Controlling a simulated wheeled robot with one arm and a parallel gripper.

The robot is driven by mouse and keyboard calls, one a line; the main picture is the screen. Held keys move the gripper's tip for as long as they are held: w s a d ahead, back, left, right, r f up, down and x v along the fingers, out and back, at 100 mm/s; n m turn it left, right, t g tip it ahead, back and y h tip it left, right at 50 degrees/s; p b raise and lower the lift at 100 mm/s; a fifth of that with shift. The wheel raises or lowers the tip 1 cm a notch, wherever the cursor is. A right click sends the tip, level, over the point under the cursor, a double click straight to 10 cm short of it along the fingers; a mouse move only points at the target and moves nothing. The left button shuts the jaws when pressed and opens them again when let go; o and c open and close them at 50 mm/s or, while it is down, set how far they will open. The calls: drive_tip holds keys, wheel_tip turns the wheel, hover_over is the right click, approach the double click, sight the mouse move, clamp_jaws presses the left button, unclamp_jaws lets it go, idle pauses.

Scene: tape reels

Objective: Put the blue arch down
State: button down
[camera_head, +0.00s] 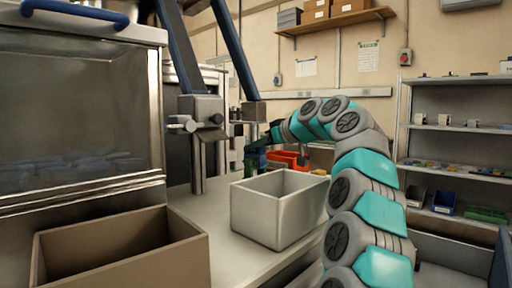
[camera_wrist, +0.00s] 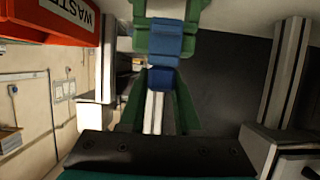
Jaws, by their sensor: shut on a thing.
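My gripper (camera_head: 254,158) is green and sits above the bench, behind the pale open box, beside the metal column. In the wrist view, its green fingers (camera_wrist: 162,52) are shut on the blue arch (camera_wrist: 165,40), which shows as a blue block between them. The arch's full shape is hidden by the fingers. In the head view the arch is too small and dark to make out, and I cannot tell whether it touches any surface.
A pale open box (camera_head: 272,235) stands on the bench (camera_head: 196,205) in front of my gripper. A brown open box (camera_head: 130,275) is at the front left. A red-orange bin (camera_head: 288,158) is behind; it also shows in the wrist view (camera_wrist: 62,15). Metal columns stand left of my gripper.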

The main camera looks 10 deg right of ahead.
drive_tip(key=c, duration=0.6)
unclamp_jaws()
drive_tip(key=shift+r, duration=0.1)
drive_tip(key=shift+r+p, duration=0.6)
drive_tip(key=shift+p, duration=0.15)
drive_tip(key=b+v, duration=0.1)
drive_tip(key=v, duration=1.1)
drive_tip(key=shift+f, duration=0.1)
